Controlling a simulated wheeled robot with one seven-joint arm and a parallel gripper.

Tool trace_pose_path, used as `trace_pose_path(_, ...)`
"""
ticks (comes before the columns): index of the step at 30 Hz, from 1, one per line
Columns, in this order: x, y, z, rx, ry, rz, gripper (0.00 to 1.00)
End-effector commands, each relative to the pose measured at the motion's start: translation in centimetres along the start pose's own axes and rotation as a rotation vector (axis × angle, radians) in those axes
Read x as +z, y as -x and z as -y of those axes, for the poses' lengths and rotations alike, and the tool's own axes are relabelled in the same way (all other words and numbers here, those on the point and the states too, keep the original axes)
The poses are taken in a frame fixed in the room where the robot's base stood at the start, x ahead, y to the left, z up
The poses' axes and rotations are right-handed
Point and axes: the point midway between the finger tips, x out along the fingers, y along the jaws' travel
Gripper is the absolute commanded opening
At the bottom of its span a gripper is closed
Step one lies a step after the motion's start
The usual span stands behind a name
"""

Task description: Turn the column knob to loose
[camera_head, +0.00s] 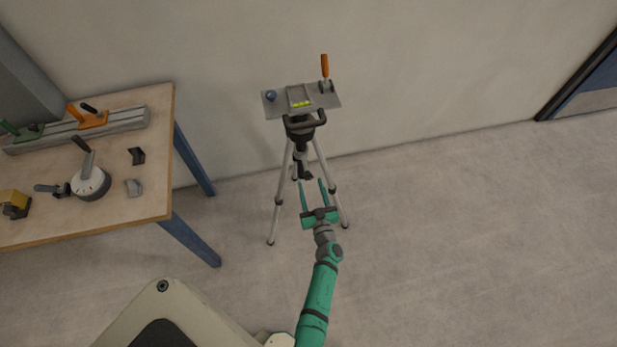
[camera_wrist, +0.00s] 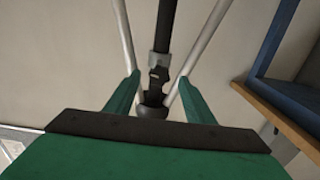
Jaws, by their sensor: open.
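A tripod (camera_head: 333,178) with pale legs stands in front of the wall and carries a grey tray (camera_head: 272,108). Its dark centre column (camera_head: 301,143) runs down between the legs; it also shows in the wrist view (camera_wrist: 166,30). A small dark part that looks like the column knob (camera_head: 306,176) sits low on the column, and in the wrist view it (camera_wrist: 157,76) appears between my fingers. My green gripper (camera_head: 313,181) is open, its fingertips close to this part. I cannot tell whether they touch it, or how the knob is set.
An orange-handled tool (camera_head: 325,67), a blue knob (camera_head: 271,96) and a yellow-green level (camera_head: 301,104) are on the tray. A wooden workbench (camera_head: 155,190) with blue legs and several tools stands at left. The floor on the right is clear, up to a blue door.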

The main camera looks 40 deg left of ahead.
Motion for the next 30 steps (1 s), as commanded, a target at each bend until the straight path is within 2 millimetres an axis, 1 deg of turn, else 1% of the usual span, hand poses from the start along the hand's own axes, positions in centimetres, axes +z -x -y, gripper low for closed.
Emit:
trace_pose_path(1, -0.1, -1.0, 0.0, -0.002, 0.000, -0.001, 0.49)
trace_pose_path(3, -0.1, -2.1, 0.0, 0.000, 0.000, 0.000, 0.49)
trace_pose_path(9, 0.0, -4.2, 0.0, 0.000, 0.000, 0.000, 0.49)
trace_pose_path(14, 0.1, -4.8, 0.0, 0.001, 0.000, 0.001, 0.49)
trace_pose_path(21, 0.0, -4.8, 0.0, 0.002, 0.000, 0.001, 0.49)
trace_pose_path(22, 0.0, -4.8, 0.0, 0.002, 0.000, 0.001, 0.47)
trace_pose_path(23, 0.0, -4.8, 0.0, 0.002, 0.000, 0.001, 0.39)
trace_pose_path(24, 0.0, -4.8, -0.1, 0.002, 0.000, 0.001, 0.30)
trace_pose_path(27, 0.0, -4.8, -0.1, 0.002, 0.000, 0.001, 0.08)
trace_pose_path(30, 0.0, -4.8, -0.1, 0.002, 0.001, 0.001, 0.08)
